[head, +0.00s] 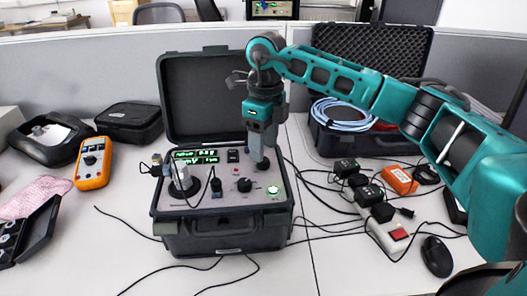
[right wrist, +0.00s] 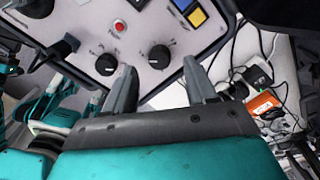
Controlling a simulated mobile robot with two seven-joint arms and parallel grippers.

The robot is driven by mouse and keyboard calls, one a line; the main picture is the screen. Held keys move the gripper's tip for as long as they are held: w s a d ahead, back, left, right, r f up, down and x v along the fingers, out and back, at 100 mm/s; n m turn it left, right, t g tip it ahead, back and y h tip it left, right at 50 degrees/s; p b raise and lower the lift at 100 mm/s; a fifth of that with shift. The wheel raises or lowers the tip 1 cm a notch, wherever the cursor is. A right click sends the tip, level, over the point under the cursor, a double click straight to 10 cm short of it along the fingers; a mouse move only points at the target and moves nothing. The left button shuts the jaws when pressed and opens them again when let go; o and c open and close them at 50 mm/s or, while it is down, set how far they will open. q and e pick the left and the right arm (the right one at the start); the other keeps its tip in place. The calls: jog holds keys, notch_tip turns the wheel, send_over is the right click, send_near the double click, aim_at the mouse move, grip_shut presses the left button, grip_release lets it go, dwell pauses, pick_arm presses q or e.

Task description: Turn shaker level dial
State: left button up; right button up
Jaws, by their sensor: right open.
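The shaker unit (head: 226,225) is an open black case with a grey control panel, in the middle of the head view. A black dial (head: 244,185) shows near the panel's front. In the right wrist view there are two black dials, one at the left (right wrist: 106,64) and one at the right (right wrist: 159,56); I cannot read which is the level dial. My right gripper (head: 262,164) points down over the right part of the panel and is open. In the right wrist view its fingertips (right wrist: 160,70) are on either side of the right dial; contact cannot be told. My left gripper is out of view.
The raised lid (head: 205,95) stands behind the panel. A cylindrical shaker (head: 184,182) sits at the panel's left. An orange multimeter (head: 92,163) lies farther left. A power strip (head: 385,235), cables and a mouse (head: 437,256) are at the right.

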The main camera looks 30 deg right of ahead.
aim_at(265, 158)
notch_tip(265, 158, up, 10)
jog(key=shift+d+f+p, duration=0.15)
jog(key=shift+d+p, duration=0.05)
jog(key=shift+p, duration=0.1)
jog(key=shift+w, duration=0.1)
dwell(0.3)
